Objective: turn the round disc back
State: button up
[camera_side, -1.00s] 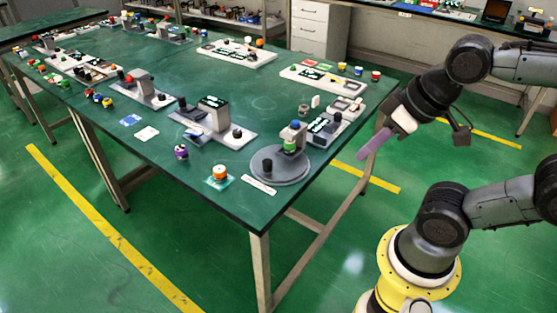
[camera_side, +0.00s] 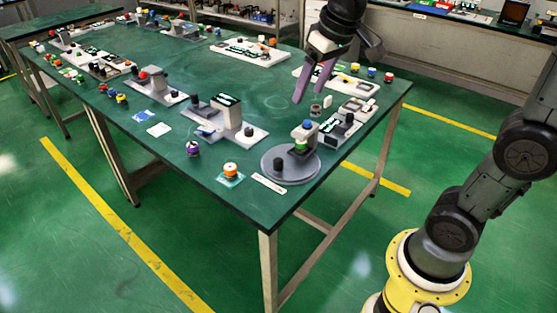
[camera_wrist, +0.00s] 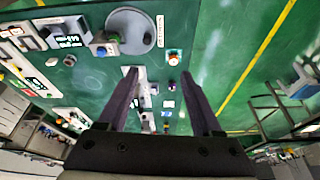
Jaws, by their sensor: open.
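The round grey disc (camera_side: 290,168) lies flat near the front right corner of the green table (camera_side: 240,205). A black knob (camera_side: 279,164) stands on its left part. A grey block with a blue top and a green part (camera_side: 302,138) stands at its back right. In the wrist view the disc (camera_wrist: 130,30) shows at the top, left of centre. My gripper (camera_side: 310,88) is above the table, behind and higher than the disc, fingers pointing down and apart with nothing between them. In the wrist view its two dark fingers (camera_wrist: 160,95) are spread wide.
A panel with black parts (camera_side: 340,128) stands right behind the disc. An orange button (camera_side: 231,170) on a pale base, a white label strip (camera_side: 269,183) and a purple-topped knob (camera_side: 193,148) are left of it. Several other devices fill the table's far side.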

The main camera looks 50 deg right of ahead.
jog(key=w+d+f+g, duration=0.25)
jog(key=w+f, duration=0.35)
jog(key=w, duration=0.3)
jog(key=m+g, duration=0.1)
jog(key=g, duration=0.1)
send_near(278, 160)
jog(key=shift+t, duration=0.25)
jog(key=f, duration=1)
jog(key=shift+s+d+f, duration=0.1)
jog(key=shift+s+d, duration=0.05)
jog(key=shift+s, duration=0.1)
grip_shut()
